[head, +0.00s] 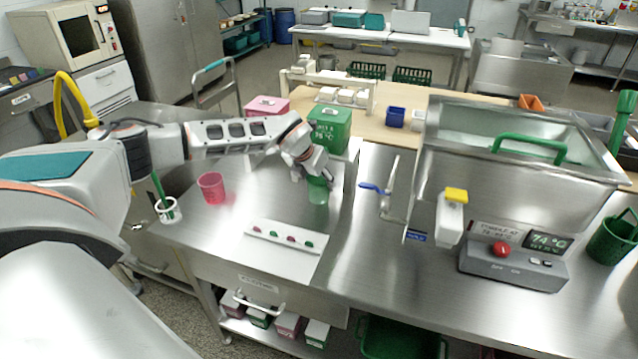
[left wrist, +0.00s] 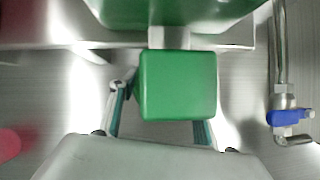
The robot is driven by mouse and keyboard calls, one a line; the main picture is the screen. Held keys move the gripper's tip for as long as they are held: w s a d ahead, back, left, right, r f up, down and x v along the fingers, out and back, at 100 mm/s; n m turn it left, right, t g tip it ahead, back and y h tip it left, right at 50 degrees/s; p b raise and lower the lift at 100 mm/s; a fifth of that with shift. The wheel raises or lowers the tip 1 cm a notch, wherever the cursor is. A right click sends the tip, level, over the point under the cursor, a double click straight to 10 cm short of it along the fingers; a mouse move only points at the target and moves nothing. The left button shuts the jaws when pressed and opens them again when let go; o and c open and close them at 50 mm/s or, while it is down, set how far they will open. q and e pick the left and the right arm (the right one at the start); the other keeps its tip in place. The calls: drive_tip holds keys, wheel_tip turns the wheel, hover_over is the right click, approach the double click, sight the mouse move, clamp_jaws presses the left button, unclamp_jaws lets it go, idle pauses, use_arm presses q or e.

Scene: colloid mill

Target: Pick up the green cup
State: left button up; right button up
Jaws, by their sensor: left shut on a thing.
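The green cup (head: 318,191) is on or just above the steel bench, in front of a green lidded box; I cannot tell whether its base touches the bench. My left gripper (head: 318,179) comes down on it from above and is shut on it. In the left wrist view the cup (left wrist: 178,86) shows as a plain green squarish shape between the two fingers of the left gripper (left wrist: 160,105). Its inside does not show. My right gripper is not in view.
A pink cup (head: 212,188) stands to the left. A white strip with red and green pieces (head: 284,238) lies in front. The green box (head: 330,128) is close behind. A blue-handled valve (head: 375,188) and a steel tank (head: 520,150) are to the right.

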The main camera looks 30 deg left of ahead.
use_arm(q)
drive_tip(key=shift+r, duration=0.15)
drive_tip(key=s+r+b, duration=0.2)
drive_tip(key=s+r, duration=0.1)
drive_tip(key=s, duration=1.4)
drive_tip(key=shift+s+d, duration=0.35)
drive_tip(key=shift+s, duration=0.05)
drive_tip(key=shift+s+r, duration=0.1)
idle(0.6)
drive_tip(key=shift+r, duration=0.1)
idle(1.0)
